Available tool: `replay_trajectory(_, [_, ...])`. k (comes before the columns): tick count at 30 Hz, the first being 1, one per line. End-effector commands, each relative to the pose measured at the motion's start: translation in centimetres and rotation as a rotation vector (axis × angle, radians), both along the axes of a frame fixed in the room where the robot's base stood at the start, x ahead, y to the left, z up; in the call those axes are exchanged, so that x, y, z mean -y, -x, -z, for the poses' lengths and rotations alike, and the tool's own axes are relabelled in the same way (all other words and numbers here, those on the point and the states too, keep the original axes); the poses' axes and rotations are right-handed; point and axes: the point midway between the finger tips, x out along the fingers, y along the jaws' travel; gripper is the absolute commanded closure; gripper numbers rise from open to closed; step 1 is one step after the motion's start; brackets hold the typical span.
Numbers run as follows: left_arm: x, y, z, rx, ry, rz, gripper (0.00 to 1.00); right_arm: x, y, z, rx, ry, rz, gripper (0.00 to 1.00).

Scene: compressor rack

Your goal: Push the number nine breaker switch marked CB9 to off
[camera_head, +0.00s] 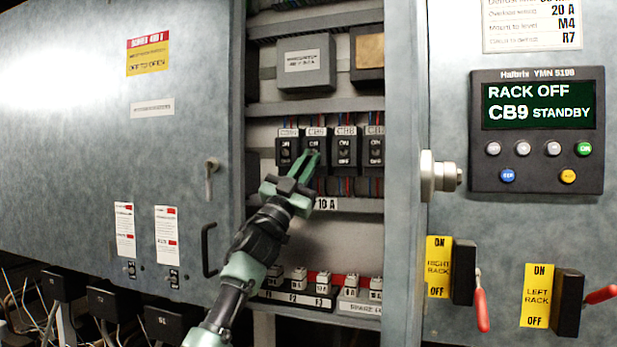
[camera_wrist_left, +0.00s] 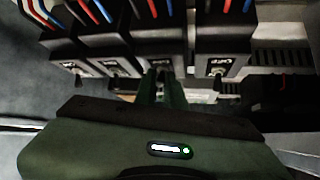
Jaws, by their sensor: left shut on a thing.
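A row of black breakers sits in the open middle bay, each with a label above and a small toggle. The second from the left, whose label looks like CB9 (camera_head: 317,132), has my left gripper (camera_head: 312,156) at its front. The green fingers are together on its switch and hide most of it, so I cannot tell the lever's position. In the left wrist view the fingers (camera_wrist_left: 158,86) meet the third breaker from the left (camera_wrist_left: 160,60). The display (camera_head: 537,104) reads RACK OFF, CB9 STANDBY. My right gripper is not in view.
Neighbouring breakers (camera_head: 345,150) stand close on both sides. A rail marked 10 A (camera_head: 345,205) runs below, with a row of fuses (camera_head: 323,282) lower down. The bay's right post carries a round latch (camera_head: 440,176). Red-handled rack switches (camera_head: 568,300) are at lower right.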

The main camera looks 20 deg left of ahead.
Motion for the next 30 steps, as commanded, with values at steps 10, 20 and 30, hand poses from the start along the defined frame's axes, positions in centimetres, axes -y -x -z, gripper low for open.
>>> replay_trajectory(10, [-0.1,0.1,-0.3,0.008,0.001,0.001,0.87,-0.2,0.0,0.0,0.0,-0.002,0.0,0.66])
replay_trajectory(20, [0.0,0.0,0.0,0.004,-0.001,0.001,0.69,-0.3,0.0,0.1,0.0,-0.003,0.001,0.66])
replay_trajectory(30, [-0.7,1.9,2.4,0.005,-0.003,-0.001,0.69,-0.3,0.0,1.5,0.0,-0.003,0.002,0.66])
